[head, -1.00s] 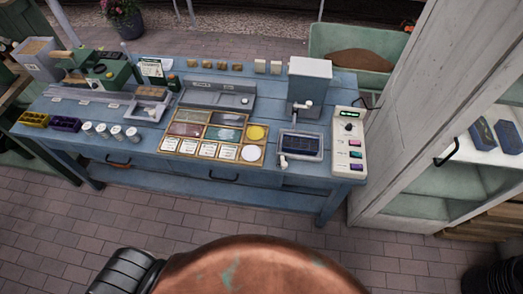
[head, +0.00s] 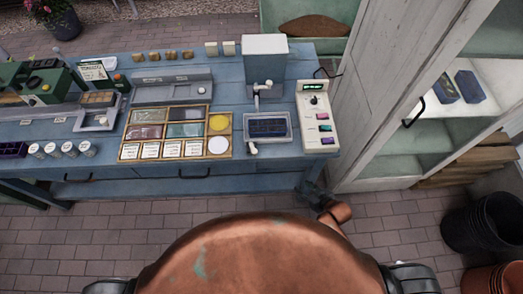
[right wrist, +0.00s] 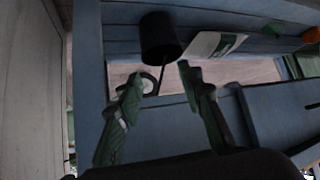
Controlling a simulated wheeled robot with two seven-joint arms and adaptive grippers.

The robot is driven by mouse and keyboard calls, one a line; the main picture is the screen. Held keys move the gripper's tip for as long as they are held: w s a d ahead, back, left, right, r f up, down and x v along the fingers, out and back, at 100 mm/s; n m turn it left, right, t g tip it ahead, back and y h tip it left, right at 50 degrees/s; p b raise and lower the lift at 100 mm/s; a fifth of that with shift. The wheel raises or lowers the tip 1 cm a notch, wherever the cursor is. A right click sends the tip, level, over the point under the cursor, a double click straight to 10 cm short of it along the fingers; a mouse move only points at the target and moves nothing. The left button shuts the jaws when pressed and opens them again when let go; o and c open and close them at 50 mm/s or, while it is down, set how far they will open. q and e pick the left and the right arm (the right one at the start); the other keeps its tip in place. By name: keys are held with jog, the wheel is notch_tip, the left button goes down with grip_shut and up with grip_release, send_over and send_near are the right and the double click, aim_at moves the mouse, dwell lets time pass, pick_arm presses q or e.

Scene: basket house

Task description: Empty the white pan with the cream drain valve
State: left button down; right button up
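The white pan (head: 288,133) sits on the blue bench below a grey tank with a tap (head: 262,92). It holds something dark blue. Its cream drain valve (head: 252,149) sticks out at the pan's front left corner, over the bench edge. My right gripper (head: 309,188) is low, beside the bench's front right leg, below and to the right of the pan. The right wrist view shows its two fingers (right wrist: 163,76) spread apart with nothing held between them. My left gripper is in neither current view.
A control box (head: 317,118) with coloured buttons stands right of the pan. A wooden tray of samples (head: 176,133) lies to its left. A white cabinet (head: 390,90) stands close on the right. Black pots (head: 484,216) stand at far right. Paved floor lies in front.

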jog(key=w+a+r+n+y, duration=0.1)
jog(key=a+r+y, duration=0.1)
jog(key=a+r, duration=0.4)
jog(key=a+r+n+y, duration=0.1)
jog(key=a+r+n, duration=0.15)
jog(key=r, duration=0.65)
jog(key=n+y, duration=0.3)
jog(key=y, duration=0.5)
send_near(254, 151)
jog(key=a, duration=0.2)
jog(key=shift+t, duration=0.4)
jog(key=x, duration=0.8)
jog(key=shift+w+d+f, duration=0.1)
jog(key=shift+w+f, duration=0.2)
jog(key=shift+w, duration=0.1)
grip_shut()
